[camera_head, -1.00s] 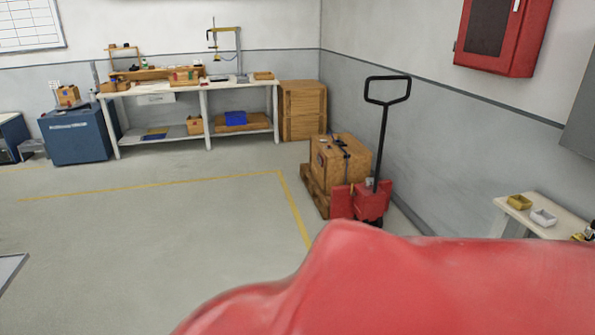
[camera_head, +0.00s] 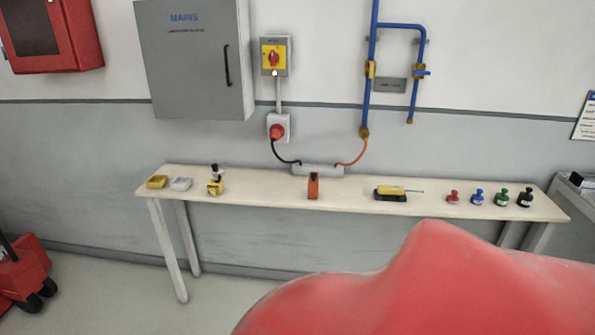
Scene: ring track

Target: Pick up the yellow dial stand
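A small yellow stand with a dark and pale upper part (camera_head: 215,187) stands upright on the long narrow table (camera_head: 260,195), left of its middle. It looks like the yellow dial stand, but it is too small to make out a dial face. It stands right of a white tray and is apart from it. Neither of my grippers is in view. A smooth red part of my own body fills the lower right of the view and hides some of the table's front edge.
On the table are a yellow tray (camera_head: 157,181), a white tray (camera_head: 181,183), an orange device (camera_head: 313,186), a yellow-handled tool (camera_head: 391,191) and several coloured knobbed items (camera_head: 477,197). A grey cabinet (camera_head: 195,60) hangs above. A red pallet truck (camera_head: 22,272) stands lower left. Floor before the table's left end is clear.

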